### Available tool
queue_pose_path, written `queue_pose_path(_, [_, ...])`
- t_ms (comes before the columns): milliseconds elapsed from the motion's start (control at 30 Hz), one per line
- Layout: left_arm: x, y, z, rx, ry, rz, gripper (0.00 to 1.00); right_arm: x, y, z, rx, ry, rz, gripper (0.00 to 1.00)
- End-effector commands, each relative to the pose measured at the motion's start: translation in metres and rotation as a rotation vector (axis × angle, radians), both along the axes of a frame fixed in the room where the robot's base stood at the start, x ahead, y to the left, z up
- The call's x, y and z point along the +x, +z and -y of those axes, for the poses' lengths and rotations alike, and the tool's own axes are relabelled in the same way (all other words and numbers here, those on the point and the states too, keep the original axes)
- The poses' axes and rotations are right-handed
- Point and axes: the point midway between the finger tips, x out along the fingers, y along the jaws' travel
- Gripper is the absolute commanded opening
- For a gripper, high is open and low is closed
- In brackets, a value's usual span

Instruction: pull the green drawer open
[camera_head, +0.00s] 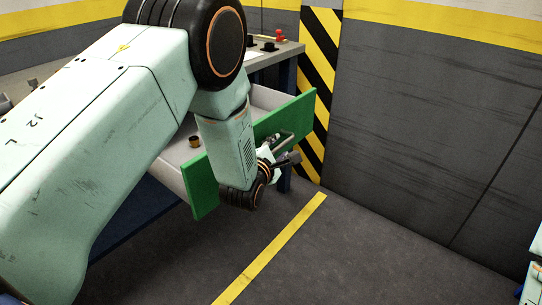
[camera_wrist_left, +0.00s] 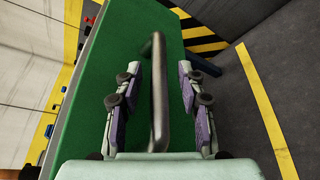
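The green drawer (camera_head: 285,117) stands pulled out from the bench in the head view, with its pale inside showing behind the green front. My left arm hides the middle of the front. In the left wrist view, the green front (camera_wrist_left: 110,60) carries a grey bar handle (camera_wrist_left: 159,95). My left gripper (camera_wrist_left: 160,72) is open, its two fingers on either side of the handle with a gap on each side. In the head view the left gripper (camera_head: 282,163) is at the outer side of the front, partly hidden by my wrist. My right gripper is out of view.
A small brass-coloured round thing (camera_head: 195,141) is in the drawer. The bench top (camera_head: 285,50) holds a red knob (camera_head: 280,36) and dark parts. A striped post (camera_head: 321,60) stands close behind the drawer. The floor right of the yellow line (camera_head: 270,248) is clear.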

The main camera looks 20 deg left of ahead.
Motion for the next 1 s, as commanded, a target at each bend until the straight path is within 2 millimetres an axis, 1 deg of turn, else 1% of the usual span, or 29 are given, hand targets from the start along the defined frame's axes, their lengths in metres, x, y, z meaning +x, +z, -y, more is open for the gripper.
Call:
queue_pose_path(167, [-0.025,0.005,0.0,0.002,-0.001,-0.003,0.39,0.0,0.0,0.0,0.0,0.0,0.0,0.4])
queue_pose_path(500, [-0.081,0.018,-0.001,0.002,-0.001,-0.002,0.39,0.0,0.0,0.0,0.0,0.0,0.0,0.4])
queue_pose_path(600, [-0.094,0.021,-0.001,0.001,-0.001,-0.001,0.39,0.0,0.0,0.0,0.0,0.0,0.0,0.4])
queue_pose_path(700, [-0.104,0.023,-0.001,0.0,-0.001,-0.001,0.39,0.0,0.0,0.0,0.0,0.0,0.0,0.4])
queue_pose_path(800, [-0.109,0.024,-0.001,0.0,0.0,0.0,0.39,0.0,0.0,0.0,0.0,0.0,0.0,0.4])
queue_pose_path(1000, [-0.111,0.025,-0.002,0.0,0.0,0.0,0.39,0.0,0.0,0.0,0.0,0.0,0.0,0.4])
